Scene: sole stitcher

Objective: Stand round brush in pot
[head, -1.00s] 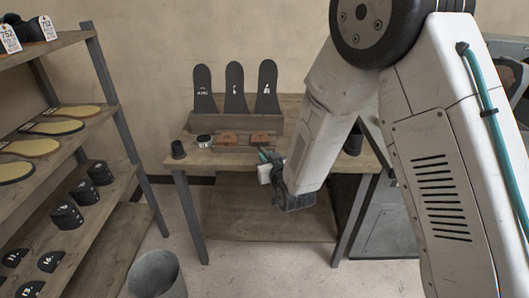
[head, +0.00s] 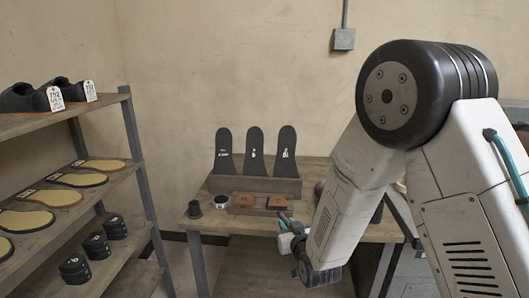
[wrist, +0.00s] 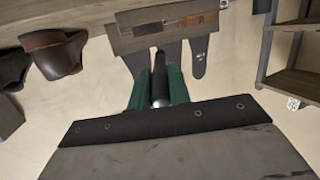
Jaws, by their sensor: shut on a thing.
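In the wrist view, my gripper (wrist: 157,88) has its green fingers closed on the round brush (wrist: 159,86), a dark rod with a pale metallic band. Its far end points toward the bench. In the head view, my gripper (head: 287,225) is small, at the bench's front edge, and the brush is hard to make out there. A small dark cup (head: 194,208), which looks like the pot, stands upright at the bench's left end. The brush is apart from it. I cannot see inside the cup.
The wooden bench (head: 217,222) carries a round tin (head: 221,202), brown blocks (head: 244,200) and a rack with three dark upright insole shapes (head: 255,150). A shelf (head: 30,215) stands at left. My arm hides much of the bench's right side, where brown holders (wrist: 52,52) stand.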

